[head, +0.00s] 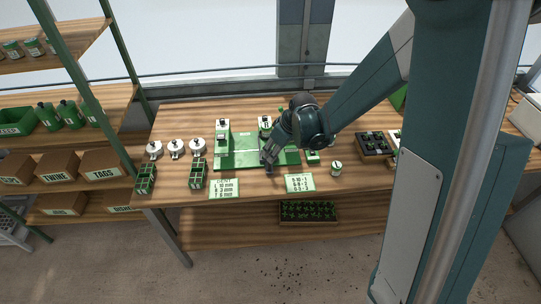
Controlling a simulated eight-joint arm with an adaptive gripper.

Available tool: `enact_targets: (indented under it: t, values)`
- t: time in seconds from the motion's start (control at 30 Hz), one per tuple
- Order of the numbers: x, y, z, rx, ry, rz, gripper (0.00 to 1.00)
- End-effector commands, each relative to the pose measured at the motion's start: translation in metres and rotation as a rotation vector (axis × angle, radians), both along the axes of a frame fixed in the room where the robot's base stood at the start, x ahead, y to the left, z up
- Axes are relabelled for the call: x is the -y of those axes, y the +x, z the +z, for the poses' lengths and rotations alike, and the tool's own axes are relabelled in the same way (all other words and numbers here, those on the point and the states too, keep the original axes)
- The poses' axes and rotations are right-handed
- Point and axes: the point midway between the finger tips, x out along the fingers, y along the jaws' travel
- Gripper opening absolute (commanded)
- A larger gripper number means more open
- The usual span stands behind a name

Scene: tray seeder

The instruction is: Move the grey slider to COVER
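The tray seeder, a green flat machine (228,161) with white upright blocks at its back, sits mid-table. My gripper (267,163) points down over the middle of its green bed, close to the surface. The view is too small to show whether its fingers are open or shut, or whether they touch anything. I cannot make out the grey slider; my gripper and wrist cover part of the machine. No COVER marking is legible.
White lidded pots (176,148) stand left of the seeder, with green seedling holders (198,177) before them. Two printed cards (224,188) (300,183) lie at the front edge. A small white-and-green jar (336,169) and a dark tray (374,145) stand right.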

Motion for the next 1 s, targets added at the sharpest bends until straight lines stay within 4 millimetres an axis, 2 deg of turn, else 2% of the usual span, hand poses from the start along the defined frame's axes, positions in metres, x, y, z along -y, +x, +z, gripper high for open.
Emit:
enact_targets:
  t: [0.4,0.9,0.93,1.0]
  values:
    - [-0.009,0.008,-0.028,0.0,0.0,0.0,0.29]
    - [-0.01,0.01,-0.034,0.0,0.0,0.0,0.29]
    - [-0.01,0.01,-0.034,0.0,0.0,0.0,0.28]
    - [-0.01,0.01,-0.034,0.0,0.0,0.0,0.19]
